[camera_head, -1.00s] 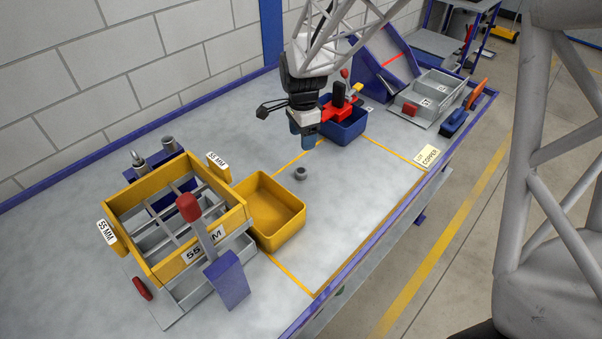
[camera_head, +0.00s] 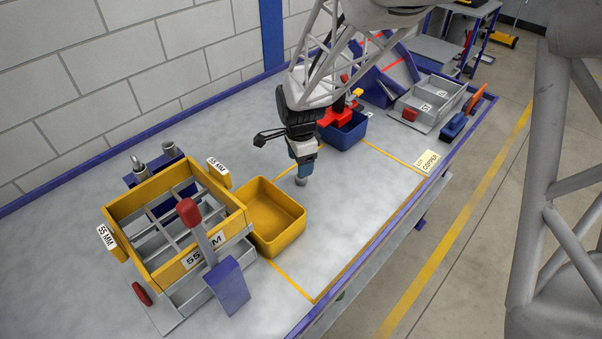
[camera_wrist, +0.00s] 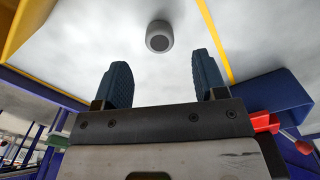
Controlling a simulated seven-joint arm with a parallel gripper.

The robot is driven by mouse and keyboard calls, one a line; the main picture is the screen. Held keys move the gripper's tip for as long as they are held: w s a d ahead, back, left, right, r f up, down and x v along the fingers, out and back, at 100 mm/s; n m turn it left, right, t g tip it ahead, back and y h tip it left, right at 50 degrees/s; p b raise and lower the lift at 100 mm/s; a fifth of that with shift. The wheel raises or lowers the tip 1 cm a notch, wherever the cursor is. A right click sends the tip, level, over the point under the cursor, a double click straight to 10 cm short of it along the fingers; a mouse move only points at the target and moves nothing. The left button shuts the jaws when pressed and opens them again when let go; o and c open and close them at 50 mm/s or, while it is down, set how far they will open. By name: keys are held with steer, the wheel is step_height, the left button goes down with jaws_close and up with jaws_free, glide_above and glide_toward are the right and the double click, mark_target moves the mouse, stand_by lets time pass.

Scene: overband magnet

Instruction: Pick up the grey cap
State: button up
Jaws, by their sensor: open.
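The grey cap (camera_head: 301,181) is a small round grey piece on the table, right of the yellow tray. In the wrist view the cap (camera_wrist: 159,37) lies beyond my fingertips, roughly midway between them, with nothing gripping it. My gripper (camera_head: 304,174) is over the cap in the head view and hides part of it. The wrist view shows its two dark blue fingers (camera_wrist: 163,75) spread apart and empty.
The yellow tray (camera_head: 289,231) stands close to the left of the cap. The yellow 55 MM frame (camera_head: 166,275) with a red-knobbed lever is farther left. A blue bin (camera_head: 345,138) stands behind my gripper.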

steer(key=shift+f, duration=0.3)
steer(key=shift+d+f, duration=0.1)
steer(key=shift+f, duration=2.5)
steer(key=c, duration=1)
steer(key=shift+r, duration=0.1)
steer(key=shift+r, duration=4.95)
